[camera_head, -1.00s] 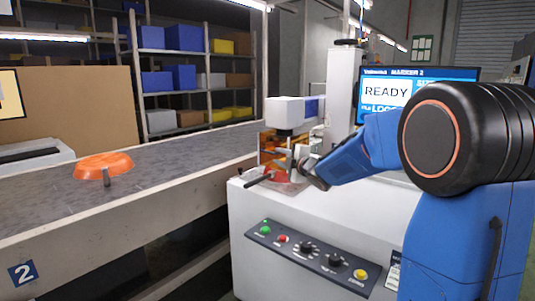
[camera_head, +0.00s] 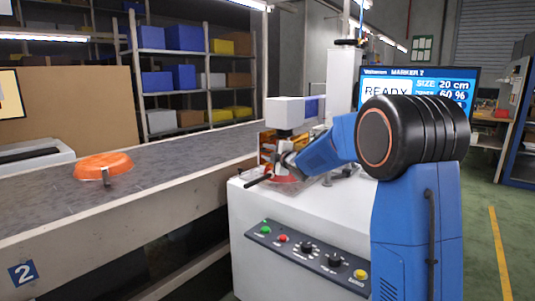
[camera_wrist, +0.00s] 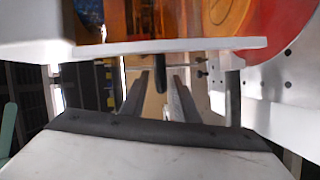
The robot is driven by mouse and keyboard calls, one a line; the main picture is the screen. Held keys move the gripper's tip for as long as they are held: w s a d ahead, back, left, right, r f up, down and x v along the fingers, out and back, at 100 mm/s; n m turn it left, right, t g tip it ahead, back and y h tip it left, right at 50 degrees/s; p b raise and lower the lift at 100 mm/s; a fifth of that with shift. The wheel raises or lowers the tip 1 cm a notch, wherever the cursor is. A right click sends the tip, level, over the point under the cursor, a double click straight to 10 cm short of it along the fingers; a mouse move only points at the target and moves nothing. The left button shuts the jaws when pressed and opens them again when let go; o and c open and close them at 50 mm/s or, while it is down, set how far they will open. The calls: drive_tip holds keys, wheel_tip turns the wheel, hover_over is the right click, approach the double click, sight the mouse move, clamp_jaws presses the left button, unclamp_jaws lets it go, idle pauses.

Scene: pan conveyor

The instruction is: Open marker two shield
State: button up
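Marker two (camera_head: 300,215) is a white machine with a control panel and a screen (camera_head: 415,88) reading "MARKER 2" and READY. Its orange see-through shield (camera_head: 267,147) stands below the white marking head; the shield also shows in the wrist view (camera_wrist: 130,18), above a pale horizontal bar. A short dark peg (camera_wrist: 160,78) hangs from that bar. My gripper (camera_head: 284,158) is at the front of the shield, partly hidden by my arm. In the wrist view my gripper (camera_wrist: 161,77) is open, with the peg between or just beyond its fingertips; contact cannot be told.
An orange pan (camera_head: 103,166) lies on the grey conveyor (camera_head: 150,195) at left. Another red-orange pan (camera_head: 285,179) sits under the marking head, its dark handle pointing toward the front left. Shelves (camera_head: 185,90) with bins stand behind. Floor at right is open.

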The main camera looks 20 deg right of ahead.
clamp_jaws()
wheel_tip(320, 180, up, 12)
drive_tip(key=shift+f, duration=0.2)
unclamp_jaws()
drive_tip(key=shift+s, duration=0.15)
drive_tip(key=v, duration=1.7)
drive_tip(key=shift+s+f, duration=0.1)
drive_tip(key=shift+f, duration=0.05)
